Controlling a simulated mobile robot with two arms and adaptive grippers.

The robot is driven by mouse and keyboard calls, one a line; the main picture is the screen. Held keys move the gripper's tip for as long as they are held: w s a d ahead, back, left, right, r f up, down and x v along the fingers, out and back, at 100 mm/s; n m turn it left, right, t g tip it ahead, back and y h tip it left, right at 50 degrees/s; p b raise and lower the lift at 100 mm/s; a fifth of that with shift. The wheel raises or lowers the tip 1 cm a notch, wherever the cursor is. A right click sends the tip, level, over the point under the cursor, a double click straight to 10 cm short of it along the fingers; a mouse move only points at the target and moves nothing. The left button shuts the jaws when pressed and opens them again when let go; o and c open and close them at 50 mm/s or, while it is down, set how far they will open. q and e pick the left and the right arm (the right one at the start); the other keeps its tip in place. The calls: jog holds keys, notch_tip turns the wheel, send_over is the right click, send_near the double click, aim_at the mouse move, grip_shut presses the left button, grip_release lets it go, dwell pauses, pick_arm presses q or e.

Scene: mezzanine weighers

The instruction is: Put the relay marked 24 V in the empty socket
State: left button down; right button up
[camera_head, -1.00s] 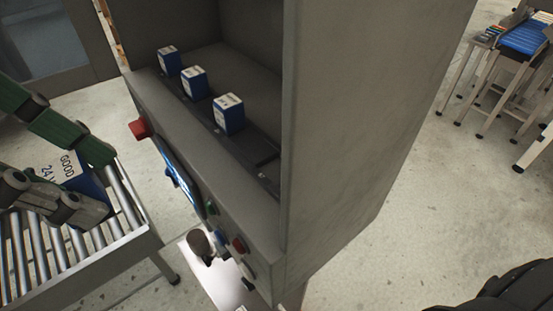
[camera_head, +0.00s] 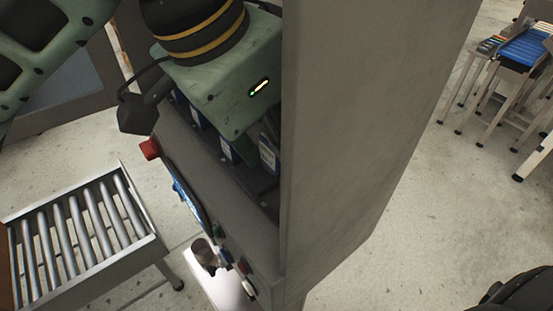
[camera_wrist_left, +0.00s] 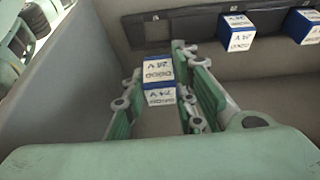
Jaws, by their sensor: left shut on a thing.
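The relay marked 24 V (camera_wrist_left: 158,73) is a blue block with white labelled faces, between the fingers of my left gripper (camera_wrist_left: 162,88) in the left wrist view. The gripper is shut on it. A dark empty socket (camera_wrist_left: 157,31) shows in the rail beyond the relay, which looks apart from it there. In the head view my left gripper's body is inside the grey cabinet (camera_head: 370,130), and the held relay (camera_head: 268,155) shows partly beneath it. The fingertips and socket are hidden there. My right gripper is not in view.
Two seated relays (camera_wrist_left: 238,32) (camera_wrist_left: 304,26) stand along the rail right of the empty socket. The cabinet's side wall (camera_wrist_left: 62,80) is close to the left fingers. A bare roller conveyor (camera_head: 85,240) stands at left.

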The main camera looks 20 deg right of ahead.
aim_at(269, 172)
pick_arm(q)
jog(key=shift+a+f, duration=0.3)
jog(key=shift+f, duration=0.65)
notch_tip(269, 172, down, 2)
jog(key=shift+f+p, duration=0.15)
jog(key=shift+p, duration=0.2)
jog(key=shift+d+f+p, duration=0.25)
jog(key=shift+f+p, duration=0.05)
jog(key=shift+p, duration=0.1)
jog(key=shift+f, duration=0.2)
jog(key=shift+f, duration=0.1)
jog(key=shift+f, duration=0.5)
jog(key=c, duration=1.4)
grip_release()
